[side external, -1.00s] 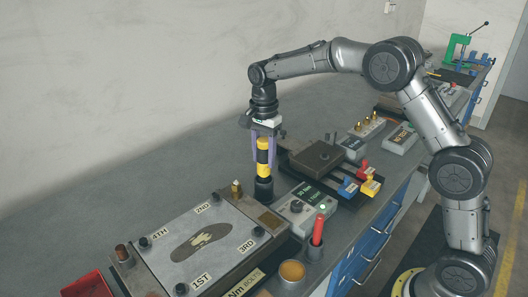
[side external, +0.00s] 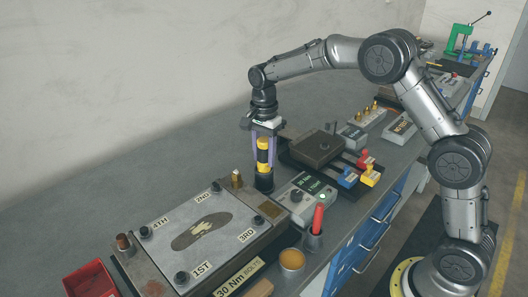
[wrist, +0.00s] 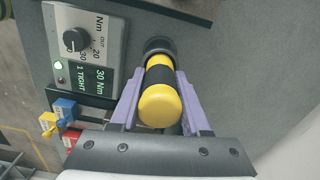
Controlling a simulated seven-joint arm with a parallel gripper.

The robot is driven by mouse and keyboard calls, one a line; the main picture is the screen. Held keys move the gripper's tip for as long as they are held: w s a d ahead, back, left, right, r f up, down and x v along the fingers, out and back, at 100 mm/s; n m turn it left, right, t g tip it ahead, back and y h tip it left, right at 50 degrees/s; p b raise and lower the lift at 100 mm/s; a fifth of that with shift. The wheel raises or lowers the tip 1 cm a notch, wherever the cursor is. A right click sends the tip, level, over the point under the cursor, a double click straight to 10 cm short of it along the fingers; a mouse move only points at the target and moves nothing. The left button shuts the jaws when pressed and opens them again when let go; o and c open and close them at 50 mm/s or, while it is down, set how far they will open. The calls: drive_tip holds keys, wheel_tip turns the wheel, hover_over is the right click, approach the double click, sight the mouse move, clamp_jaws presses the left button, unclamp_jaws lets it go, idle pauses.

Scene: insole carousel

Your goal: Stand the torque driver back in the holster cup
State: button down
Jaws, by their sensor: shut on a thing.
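The torque driver (side external: 263,154) has a yellow and black handle and stands close to upright. My gripper (side external: 263,150) is shut on it, with a purple finger on each side. In the wrist view the driver (wrist: 160,103) shows its yellow end toward the camera between the fingertips (wrist: 160,85). The dark round holster cup (side external: 264,183) is directly below the driver, and its rim (wrist: 158,44) shows past the handle in the wrist view. The driver's lower end is hidden at the cup's mouth; I cannot tell how deep it sits.
A grey control box with a dial (side external: 305,194) stands right of the cup. A plate with an insole outline (side external: 175,255) lies at front left. A red-handled tool (side external: 317,219) stands in another holder. Red, blue and yellow pieces (side external: 358,170) are at right. Bench behind is clear.

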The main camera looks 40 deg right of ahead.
drive_tip(key=shift+c, duration=2.2)
unclamp_jaws()
drive_tip(key=shift+o, duration=0.7)
wheel_tip(320, 180, up, 14)
drive_tip(key=shift+f, duration=0.1)
